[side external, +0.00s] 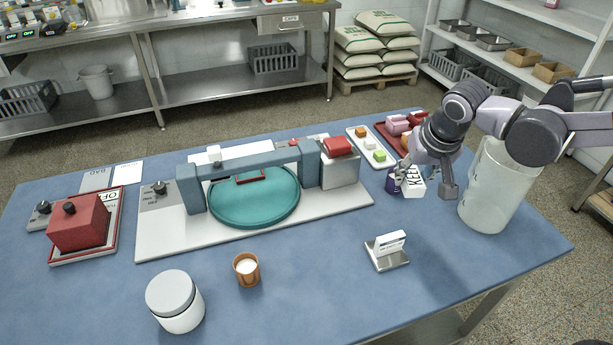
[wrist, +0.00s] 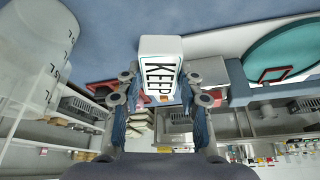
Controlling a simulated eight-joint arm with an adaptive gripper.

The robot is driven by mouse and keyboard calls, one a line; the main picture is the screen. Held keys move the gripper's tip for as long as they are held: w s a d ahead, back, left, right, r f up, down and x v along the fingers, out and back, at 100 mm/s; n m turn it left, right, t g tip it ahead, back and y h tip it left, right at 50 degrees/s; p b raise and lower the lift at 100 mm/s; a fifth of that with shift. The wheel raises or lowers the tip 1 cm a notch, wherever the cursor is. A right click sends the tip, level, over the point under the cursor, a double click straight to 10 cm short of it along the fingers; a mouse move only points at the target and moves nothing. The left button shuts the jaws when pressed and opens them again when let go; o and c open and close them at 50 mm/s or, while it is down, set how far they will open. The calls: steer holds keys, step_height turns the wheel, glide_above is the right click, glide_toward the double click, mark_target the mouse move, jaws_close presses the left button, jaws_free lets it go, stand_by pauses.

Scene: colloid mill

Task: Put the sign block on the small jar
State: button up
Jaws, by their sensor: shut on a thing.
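The sign block, white with black "KEEP" lettering, is between the fingers of my gripper (wrist: 160,94). It shows in the wrist view (wrist: 160,60) and, partly covered by the fingers, in the side view (side external: 414,186). My gripper (side external: 408,180) is shut on it at the right part of the blue table, left of the large translucent container. A white jar with a grey lid (side external: 175,302), which looks like the small jar, stands upright at the front left of the table, well away from my gripper. Its lid top is bare.
A small brown cup (side external: 247,270) stands right of the jar. A card holder (side external: 387,252) is at front right. The mill with its teal round pan (side external: 255,205) and blue bridge fills the middle. The large translucent container (side external: 492,190) is close to my arm.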

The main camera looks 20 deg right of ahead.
steer(key=w+a+r+n+y, duration=0.2)
steer(key=a+n, duration=0.3)
steer(key=a, duration=0.4)
steer(key=w+a+r+n+y, duration=0.1)
steer(key=w+a+n+y, duration=0.1)
steer(key=a+n, duration=0.6)
steer(key=n+g+y, duration=0.2)
steer(key=n+g, duration=0.2)
steer(key=n, duration=0.4)
glide_above(163, 291)
steer(key=d, duration=0.2)
steer(key=f, duration=0.4)
steer(key=shift+a+f, duration=0.2)
steer(key=shift+f, duration=2.05)
steer(key=shift+f, duration=0.1)
steer(key=o, duration=1.2)
steer(key=shift+c, duration=0.2)
